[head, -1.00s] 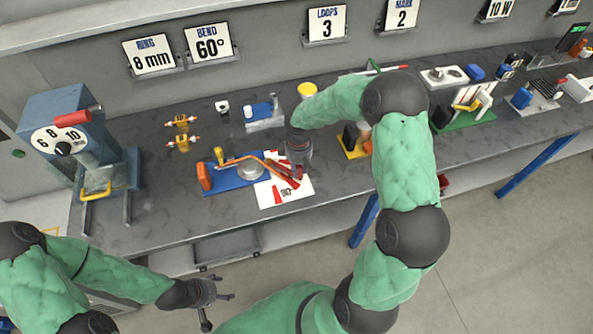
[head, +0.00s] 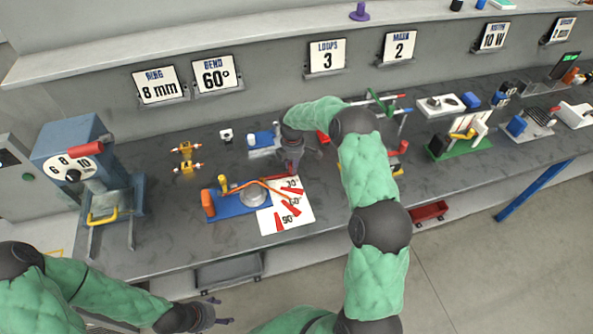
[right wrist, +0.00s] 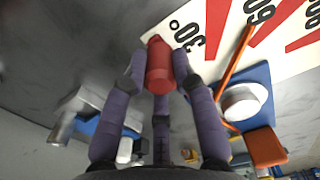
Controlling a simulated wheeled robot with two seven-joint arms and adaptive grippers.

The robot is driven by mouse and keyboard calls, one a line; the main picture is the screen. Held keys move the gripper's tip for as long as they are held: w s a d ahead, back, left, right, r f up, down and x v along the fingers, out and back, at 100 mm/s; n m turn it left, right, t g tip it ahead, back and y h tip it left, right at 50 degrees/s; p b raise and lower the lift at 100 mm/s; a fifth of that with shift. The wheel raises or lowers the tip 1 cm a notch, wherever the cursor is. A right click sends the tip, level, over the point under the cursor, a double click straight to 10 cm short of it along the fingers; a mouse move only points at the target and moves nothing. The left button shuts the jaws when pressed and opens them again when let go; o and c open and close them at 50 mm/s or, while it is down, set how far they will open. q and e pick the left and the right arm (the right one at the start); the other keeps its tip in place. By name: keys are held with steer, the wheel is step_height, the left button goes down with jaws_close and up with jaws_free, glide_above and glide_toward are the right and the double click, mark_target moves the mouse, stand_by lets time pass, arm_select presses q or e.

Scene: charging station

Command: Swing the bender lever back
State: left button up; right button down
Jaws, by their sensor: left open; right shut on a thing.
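The bender has a blue base (head: 237,205) on the bench, with a round metal die (head: 251,196) and an orange block (head: 208,203). A thin orange rod (head: 302,197) runs past the die over the white angle card (head: 300,215). My right gripper (head: 290,172) is shut on the red lever handle (right wrist: 159,66), which stands between its fingers in the right wrist view. The handle is near the card's 30° mark, on the wall side. The gripper hides part of the lever in the head view. My left gripper (head: 220,308) is open and empty in front of the bench.
A blue machine (head: 75,145) with a dial stands at the left. Yellow fittings (head: 187,160) and a grey-and-blue block (head: 262,142) lie behind the bender. Signs hang on the wall. The bench front beside the bender is clear.

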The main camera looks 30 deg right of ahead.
steer(key=shift+w+a+n, duration=0.1)
steer(key=shift+w+n, duration=0.3)
steer(key=shift+w, duration=0.3)
steer(key=c, duration=1)
jaws_free()
step_height(320, 180, up, 12)
